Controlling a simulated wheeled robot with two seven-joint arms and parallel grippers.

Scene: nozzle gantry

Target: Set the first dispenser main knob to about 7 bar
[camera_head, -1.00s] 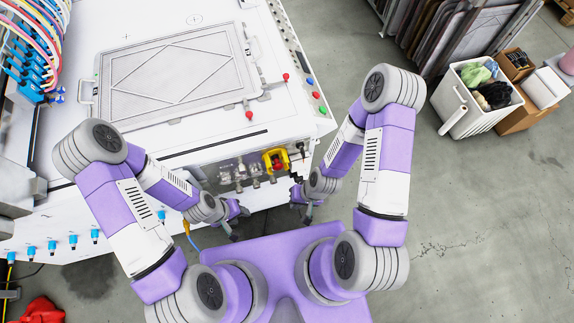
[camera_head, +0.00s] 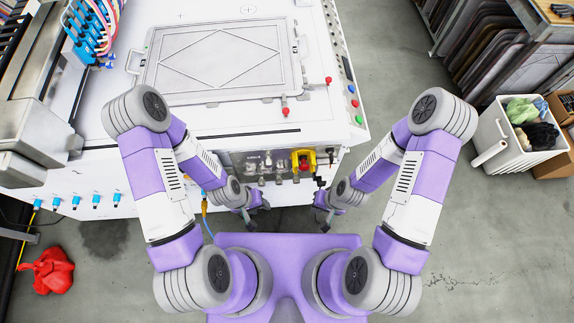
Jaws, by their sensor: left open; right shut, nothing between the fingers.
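A recessed panel with several small metal regulator fittings (camera_head: 264,167) is set in the front edge of the white machine (camera_head: 225,130). A yellow and red switch (camera_head: 303,160) sits at the panel's right part. The knobs and gauges are too small to tell apart or read. My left gripper (camera_head: 254,213) is open in front of and below the panel, apart from it. My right gripper (camera_head: 323,219) is shut and empty, to the right of it and also apart from the panel.
A framed plate (camera_head: 222,60) with red-knobbed levers (camera_head: 285,111) lies on the machine top. Blue fittings (camera_head: 97,200) line its front at left. A red bag (camera_head: 48,271) lies on the floor. A white bin (camera_head: 520,145) and boxes stand at right.

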